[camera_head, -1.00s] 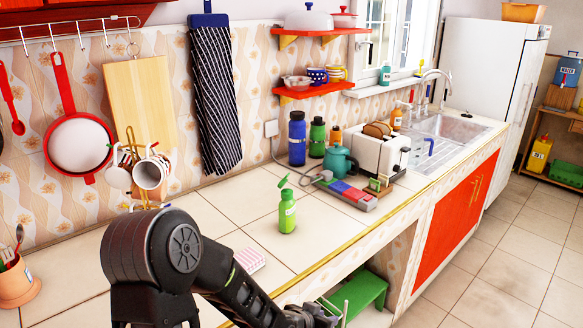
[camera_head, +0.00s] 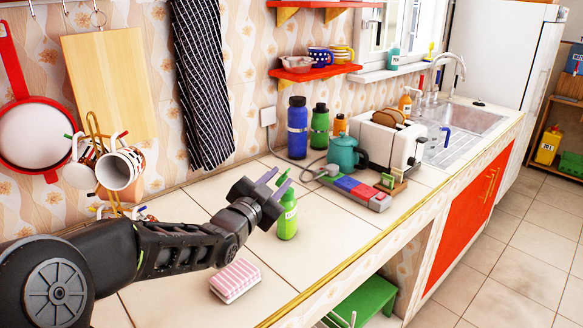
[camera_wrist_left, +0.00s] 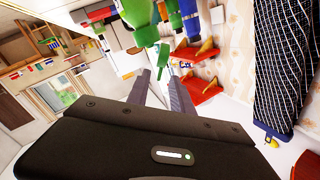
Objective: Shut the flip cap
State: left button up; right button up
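A light green bottle (camera_head: 288,218) stands upright on the tiled counter, and its flip cap (camera_head: 283,178) is tilted up and open. My left gripper (camera_head: 276,181) is at the bottle's top, just left of and partly in front of the cap. Its two fingers are apart with nothing seen between them. In the left wrist view the fingers point toward the green bottle (camera_wrist_left: 148,35), which appears upside down, with the cap (camera_wrist_left: 163,56) near the gap between the tips. Whether a finger touches the cap I cannot tell. My right gripper is out of view.
A pink striped sponge (camera_head: 236,280) lies in front. Behind the bottle stand a blue bottle (camera_head: 297,130), a dark green bottle (camera_head: 319,128), a teal kettle (camera_head: 343,153) and a toaster (camera_head: 388,142). A mug rack (camera_head: 110,170) is at left.

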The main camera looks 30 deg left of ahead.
aim_at(289, 170)
pick_arm(q)
jog(key=shift+s+d+r, duration=0.1)
jog(key=shift+w+a+p, duration=0.2)
jog(key=shift+w+p, duration=0.25)
jog(key=shift+w, duration=1.55)
jog(key=shift+w+a+p, duration=0.2)
jog(key=shift+w+p, duration=0.2)
jog(key=shift+w, duration=1.55)
grip_shut()
